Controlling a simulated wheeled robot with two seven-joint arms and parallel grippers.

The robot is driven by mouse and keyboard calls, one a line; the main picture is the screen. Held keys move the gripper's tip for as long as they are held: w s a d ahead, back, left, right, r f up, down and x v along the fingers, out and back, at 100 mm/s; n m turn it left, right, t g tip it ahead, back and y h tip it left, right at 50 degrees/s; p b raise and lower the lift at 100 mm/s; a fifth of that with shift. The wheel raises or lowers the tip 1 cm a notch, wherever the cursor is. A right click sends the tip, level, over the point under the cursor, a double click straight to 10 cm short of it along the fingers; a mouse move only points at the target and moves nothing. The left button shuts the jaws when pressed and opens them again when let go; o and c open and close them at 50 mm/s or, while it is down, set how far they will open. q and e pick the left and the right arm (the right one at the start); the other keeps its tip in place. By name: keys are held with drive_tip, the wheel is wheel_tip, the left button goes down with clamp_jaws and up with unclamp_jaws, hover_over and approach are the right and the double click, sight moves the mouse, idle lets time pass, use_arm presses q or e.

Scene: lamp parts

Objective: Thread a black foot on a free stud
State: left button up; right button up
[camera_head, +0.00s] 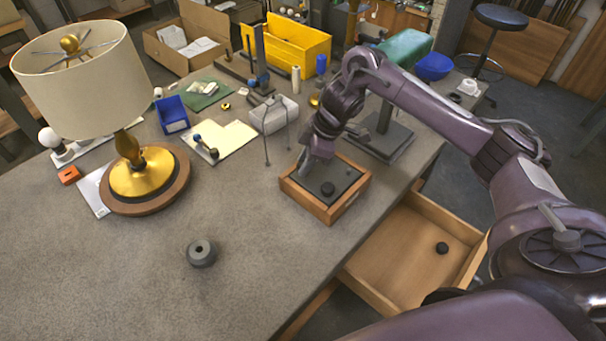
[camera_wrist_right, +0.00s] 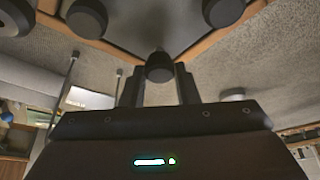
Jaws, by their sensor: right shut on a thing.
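My right gripper (camera_head: 305,165) is over the left side of a wood-framed tray with a dark floor (camera_head: 357,192). In the right wrist view, its two fingers (camera_wrist_right: 159,82) are shut on a small round black foot (camera_wrist_right: 159,67). Other black feet lie in the tray, one plainly seen in the head view (camera_head: 327,188); in the wrist view several (camera_wrist_right: 87,18) show beyond the fingers. A pale grey block (camera_head: 274,115) stands left of the tray with thin rods (camera_head: 266,150) reaching from it, perhaps the studs; the rods (camera_wrist_right: 75,55) also show in the wrist view. My left gripper is not seen.
An open drawer (camera_head: 400,262) below the table edge holds a black foot (camera_head: 442,248). A lamp (camera_head: 135,175) stands left. A heavy dark stand (camera_head: 380,138) is behind the tray.

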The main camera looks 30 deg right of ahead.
drive_tip(key=shift+f, duration=0.2)
drive_tip(key=shift+f, duration=0.4)
idle(1.1)
drive_tip(key=o, duration=0.4)
drive_tip(key=shift+c, duration=0.2)
drive_tip(key=c, duration=0.5)
